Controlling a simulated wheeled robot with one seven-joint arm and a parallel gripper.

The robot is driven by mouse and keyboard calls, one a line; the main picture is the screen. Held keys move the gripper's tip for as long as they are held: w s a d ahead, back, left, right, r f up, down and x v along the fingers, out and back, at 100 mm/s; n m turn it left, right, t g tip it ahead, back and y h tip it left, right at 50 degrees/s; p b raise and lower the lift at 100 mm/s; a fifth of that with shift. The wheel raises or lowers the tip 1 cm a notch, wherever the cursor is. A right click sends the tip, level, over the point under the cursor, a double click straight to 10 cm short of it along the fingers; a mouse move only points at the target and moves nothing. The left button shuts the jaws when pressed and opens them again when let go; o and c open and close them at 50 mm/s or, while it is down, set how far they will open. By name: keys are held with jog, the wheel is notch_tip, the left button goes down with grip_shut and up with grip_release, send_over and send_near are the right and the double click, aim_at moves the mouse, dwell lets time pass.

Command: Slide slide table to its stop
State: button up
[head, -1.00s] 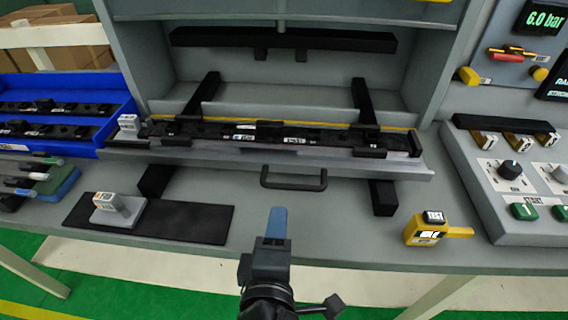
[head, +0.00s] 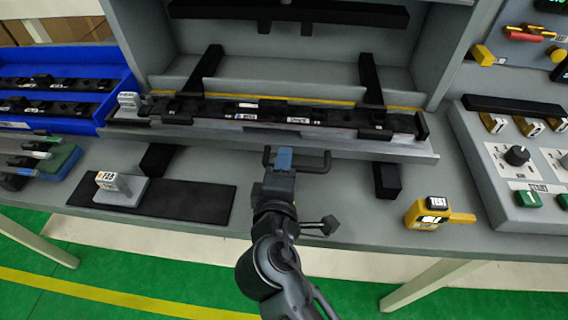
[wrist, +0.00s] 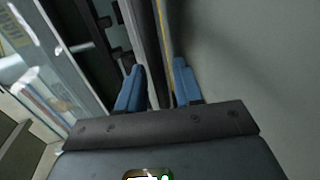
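The slide table (head: 400,150) is a long grey tray in front of the cabinet opening, carrying a black trim strip (head: 270,115). Its dark bar handle (head: 313,162) projects from the middle of its front edge. My gripper (head: 283,158) is at the left part of this handle in the head view, and its blue fingers overlap it there. In the wrist view my gripper (wrist: 158,88) has its two blue fingers apart, with a visible gap between them. I cannot tell whether the fingers touch the handle, which is partly hidden by them.
A blue bin (head: 115,62) with dark strips stands at left. A grey block (head: 122,187) sits on a black mat (head: 195,202). A yellow TEST device (head: 437,213) lies right of my arm. A control panel (head: 505,165) stands at right. Black rails (head: 388,180) run under the table.

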grip_shut()
dwell(0.5)
jog(key=r+b+x, duration=0.1)
jog(key=b+x, duration=0.1)
jog(key=x, duration=0.6)
jog(key=r+b+x, duration=0.2)
jog(key=b+x, duration=0.1)
jog(key=x, duration=0.5)
jog(key=w+r+b+x, duration=0.1)
jog(key=b+x, duration=0.2)
jog(key=x, duration=0.5)
jog(key=shift+w+r, duration=0.1)
jog(key=shift+r, duration=0.3)
jog(key=shift+w+b, duration=0.35)
jog(key=shift+w, duration=0.25)
jog(key=shift+w+r, duration=0.2)
